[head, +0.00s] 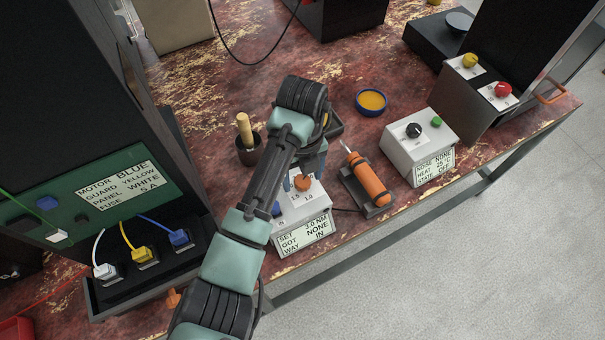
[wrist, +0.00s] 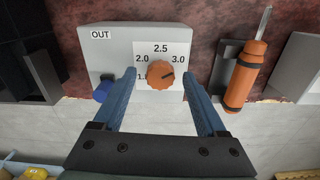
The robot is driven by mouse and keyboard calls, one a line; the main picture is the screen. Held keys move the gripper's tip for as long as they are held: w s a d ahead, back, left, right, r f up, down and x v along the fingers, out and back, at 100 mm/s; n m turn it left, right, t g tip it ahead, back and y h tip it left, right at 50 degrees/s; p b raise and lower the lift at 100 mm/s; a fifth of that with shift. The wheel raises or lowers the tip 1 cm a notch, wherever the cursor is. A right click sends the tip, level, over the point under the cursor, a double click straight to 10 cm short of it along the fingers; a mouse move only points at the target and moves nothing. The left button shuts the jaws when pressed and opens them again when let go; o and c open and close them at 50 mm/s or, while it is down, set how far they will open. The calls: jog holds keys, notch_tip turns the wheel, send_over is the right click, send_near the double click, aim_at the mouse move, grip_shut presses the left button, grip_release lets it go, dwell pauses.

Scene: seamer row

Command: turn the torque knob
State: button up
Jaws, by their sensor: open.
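The orange torque knob (wrist: 160,75) sits on the white face of a pale box (wrist: 105,45), with a scale around it reading 2.0, 2.5 and 3.0. A dark mark on the knob points to the right, toward the 3.0 side. In the head view the knob (head: 302,184) shows beside my arm, and the box's display (head: 303,232) reads SET 3.0 NM, GOT NONE, WAY IN. My gripper (wrist: 159,78) is open, with one blue finger on each side of the knob. Gaps show between fingers and knob; whether the tips reach its depth is unclear.
A blue control (wrist: 102,91) sits left of the knob under an OUT label. An orange screwdriver (head: 369,180) lies in a dark holder to the right. A white box with a black knob (head: 413,130) stands farther right. A wooden-handled tool (head: 245,130) stands in a cup left of my arm.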

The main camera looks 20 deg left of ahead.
grip_shut()
dwell(0.4)
